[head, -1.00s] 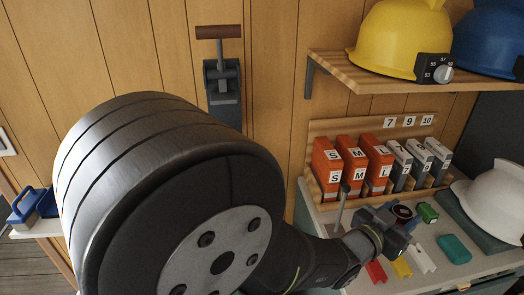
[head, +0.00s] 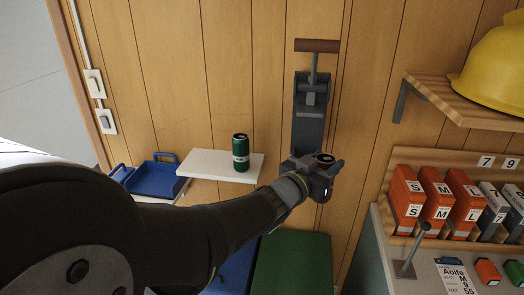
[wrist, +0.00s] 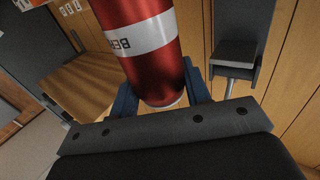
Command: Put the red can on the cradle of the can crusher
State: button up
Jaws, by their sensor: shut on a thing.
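The red can (wrist: 150,60) with a white lettered band stands between the two blue fingers of my gripper (wrist: 160,92) in the wrist view, and the gripper is shut on it. In the head view my gripper (head: 324,172) covers most of the can; its dark top and a little red show. The can crusher (head: 311,110), dark grey with a brown handle bar, is fixed to the wood wall just above and behind my gripper. In the wrist view the crusher (wrist: 241,45) is right of the can, apart from it. My gripper hides the crusher's lower end in the head view.
A green can (head: 240,153) stands on a white shelf (head: 195,163) to the left, above my forearm. A blue tray (head: 155,178) lies further left. Orange boxes (head: 405,198) in a rack and a counter stand at right. A wooden shelf (head: 455,95) holds a yellow helmet (head: 495,75).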

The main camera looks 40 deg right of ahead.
jog(key=w+a+r+n+t+y, duration=0.1)
jog(key=w+a+r+n+t, duration=0.15)
jog(key=w+a, duration=0.45)
send_near(315, 121)
jog(key=d+r, duration=0.1)
jog(key=shift+m+t, duration=0.25)
jog(key=shift+t, duration=0.2)
jog(key=x, duration=0.4)
jog(key=shift+d, duration=0.1)
jog(key=shift+f, duration=0.65)
jog(key=shift+f, duration=0.15)
jog(key=o, duration=1.3)
jog(key=shift+s, duration=0.1)
